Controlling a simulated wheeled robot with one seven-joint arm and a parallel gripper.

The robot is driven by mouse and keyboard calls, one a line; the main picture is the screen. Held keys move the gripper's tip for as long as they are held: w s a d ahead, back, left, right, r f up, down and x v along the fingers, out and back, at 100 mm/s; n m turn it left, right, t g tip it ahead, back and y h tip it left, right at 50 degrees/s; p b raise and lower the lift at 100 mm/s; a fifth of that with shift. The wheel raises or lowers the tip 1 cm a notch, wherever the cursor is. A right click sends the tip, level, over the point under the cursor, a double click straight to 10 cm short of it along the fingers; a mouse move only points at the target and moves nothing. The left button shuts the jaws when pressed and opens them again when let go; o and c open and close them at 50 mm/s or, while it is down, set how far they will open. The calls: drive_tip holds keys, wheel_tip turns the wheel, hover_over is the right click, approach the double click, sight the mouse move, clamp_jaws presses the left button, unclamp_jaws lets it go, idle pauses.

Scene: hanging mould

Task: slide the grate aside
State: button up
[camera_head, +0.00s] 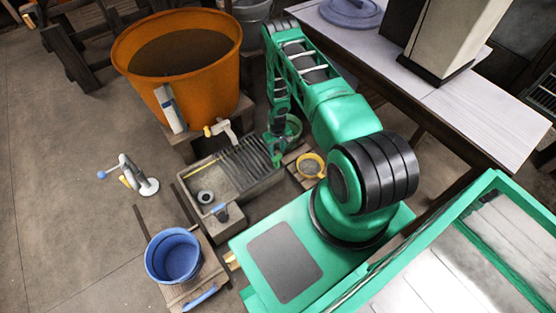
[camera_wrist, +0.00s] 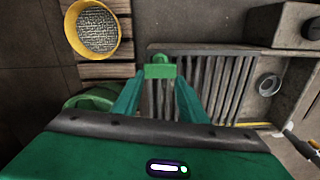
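The grate (camera_head: 250,158) is a set of dark parallel bars lying over the right part of a grey stone basin (camera_head: 185,178). In the wrist view the grate (camera_wrist: 228,88) runs from between my fingers towards the right. My gripper (camera_head: 277,154) is low at the grate's right end. In the wrist view my gripper (camera_wrist: 160,82) has its two green fingers apart, with bars visible between them. A small green block (camera_wrist: 160,70) shows between the fingertips; I cannot tell whether it belongs to the grate or to my gripper. Contact with the grate cannot be made out.
A large orange tub (camera_head: 178,65) with a tap stands behind the basin. A yellow bowl (camera_head: 311,165) and a green bucket (camera_head: 293,127) are close to my gripper. A blue bucket (camera_head: 173,256) stands in front. The basin's left part is uncovered, with a round drain (camera_head: 205,197).

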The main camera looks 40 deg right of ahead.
sight(277, 158)
wheel_tip(277, 158, down, 8)
drive_tip(key=shift+r, duration=0.1)
idle(0.4)
